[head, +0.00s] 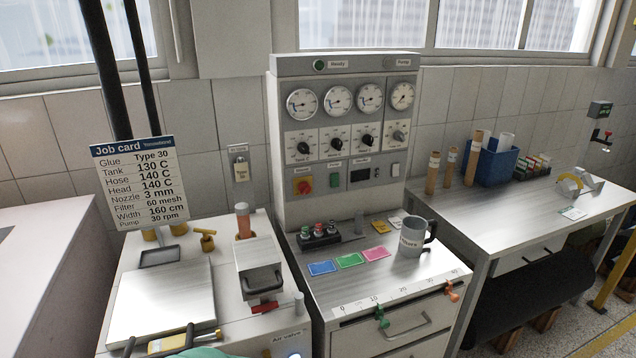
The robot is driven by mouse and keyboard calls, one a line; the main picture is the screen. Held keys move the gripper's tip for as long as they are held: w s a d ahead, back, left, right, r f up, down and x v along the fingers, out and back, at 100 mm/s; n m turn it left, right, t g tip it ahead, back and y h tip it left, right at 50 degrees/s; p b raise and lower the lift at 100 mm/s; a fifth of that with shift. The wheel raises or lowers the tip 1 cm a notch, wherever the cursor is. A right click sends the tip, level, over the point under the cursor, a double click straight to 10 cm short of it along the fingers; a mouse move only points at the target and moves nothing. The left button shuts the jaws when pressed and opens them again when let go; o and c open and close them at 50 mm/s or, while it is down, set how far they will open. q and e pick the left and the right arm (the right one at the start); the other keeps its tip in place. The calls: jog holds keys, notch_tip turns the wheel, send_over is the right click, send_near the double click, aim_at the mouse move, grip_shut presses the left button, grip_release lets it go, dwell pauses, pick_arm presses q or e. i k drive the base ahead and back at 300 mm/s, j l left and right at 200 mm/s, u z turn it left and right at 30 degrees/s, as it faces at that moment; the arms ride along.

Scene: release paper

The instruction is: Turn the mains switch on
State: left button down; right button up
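A rotary switch with a red knob on a yellow plate (303,186) sits at the lower left of the grey control cabinet's (345,155) front in the head view. It looks like the mains switch; its label and the knob's exact position are too small to read. A green button or rocker (335,180) is to its right, and a small dark display (360,175) is beyond that.
Gauges (302,103) and black dials (303,148) fill the cabinet above. A grey mug (411,238), coloured cards (349,260) and a small rack (318,236) stand on the bench in front. A job card (140,183) is at left. Space directly before the switch is clear.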

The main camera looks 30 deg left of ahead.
aim_at(304, 188)
jog(key=i+l+u, duration=0.25)
jog(key=i+l, duration=0.25)
jog(key=i+l+u, duration=0.25)
jog(key=i+l, duration=0.15)
jog(key=l, duration=0.2)
